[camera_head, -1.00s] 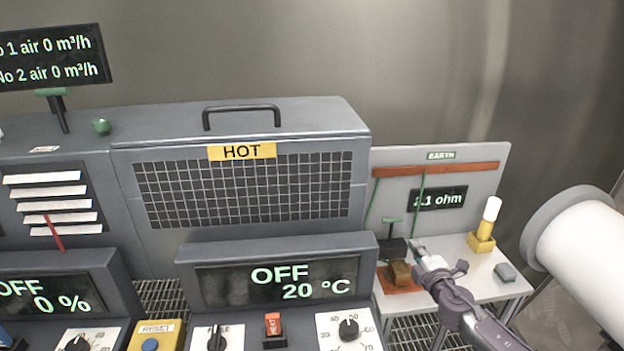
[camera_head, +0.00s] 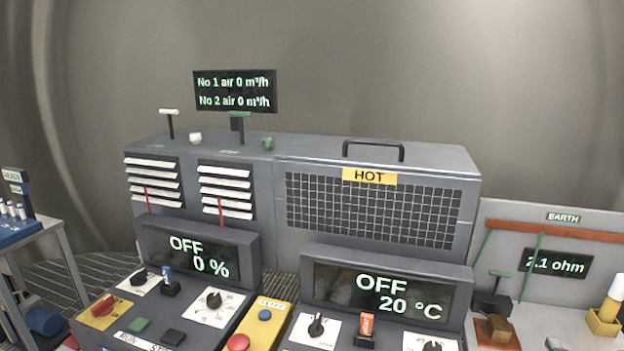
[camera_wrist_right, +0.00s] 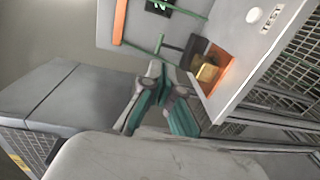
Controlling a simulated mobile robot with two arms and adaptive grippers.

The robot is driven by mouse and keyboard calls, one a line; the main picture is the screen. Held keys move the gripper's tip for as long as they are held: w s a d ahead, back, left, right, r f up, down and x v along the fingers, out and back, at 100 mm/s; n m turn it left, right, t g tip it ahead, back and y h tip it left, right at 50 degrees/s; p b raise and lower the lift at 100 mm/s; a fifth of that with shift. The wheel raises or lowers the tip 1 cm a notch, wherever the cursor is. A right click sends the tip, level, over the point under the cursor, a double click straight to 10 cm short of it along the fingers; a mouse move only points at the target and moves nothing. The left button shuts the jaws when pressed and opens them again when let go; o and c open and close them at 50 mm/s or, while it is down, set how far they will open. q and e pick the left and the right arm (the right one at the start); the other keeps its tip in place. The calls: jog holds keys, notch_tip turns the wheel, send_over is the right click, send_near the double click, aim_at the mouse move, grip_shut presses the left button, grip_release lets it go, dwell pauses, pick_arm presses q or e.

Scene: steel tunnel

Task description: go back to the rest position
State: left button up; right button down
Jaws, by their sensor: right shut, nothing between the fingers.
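My right gripper (camera_wrist_right: 157,72) shows in the right wrist view, its fingers together and empty. Beyond its tips are the earth panel (camera_wrist_right: 225,22), a green T-shaped handle (camera_wrist_right: 160,46) and a brass block (camera_wrist_right: 208,70) on an orange pad. The fingertips look near the handle, but I cannot tell whether they touch anything. In the head view I see neither gripper. There the brass block (camera_head: 494,328) sits on its pad beside the green-handled clamp (camera_head: 492,300), at the lower right.
The grey heater cabinet (camera_head: 440,165) with a HOT label fills the middle. Control consoles (camera_head: 380,290) reading OFF stand in front. The earth board (camera_head: 590,225) reads 2.1 ohm; a yellow holder (camera_head: 602,322) stands by it. A side table (camera_head: 30,235) is at left.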

jog(key=s+a+f+m+g, duration=0.4)
jog(key=s+a+f+m, duration=0.1)
jog(key=s+a, duration=0.35)
jog(key=s+a+f+m+g, duration=0.3)
jog(key=s+a+f+m, duration=0.25)
jog(key=s+a, duration=0.3)
jog(key=s+a+r+m+g+y, duration=0.15)
jog(key=s+a+g+y, duration=0.4)
jog(key=s+a, duration=1)
notch_tip(320, 180, down, 32)
jog(key=g+b, duration=0.2)
jog(key=b, duration=0.2)
pick_arm(q)
notch_tip(320, 180, down, 7)
jog(key=b, duration=0.3)
jog(key=shift+w, duration=0.4)
pick_arm(e)
jog(key=s+d+f, duration=0.3)
jog(key=s+f, duration=1.3)
jog(key=f, duration=0.1)
jog(key=shift+s+f+g, duration=0.35)
jog(key=shift+s+g, duration=0.05)
jog(key=shift+g, duration=0.05)
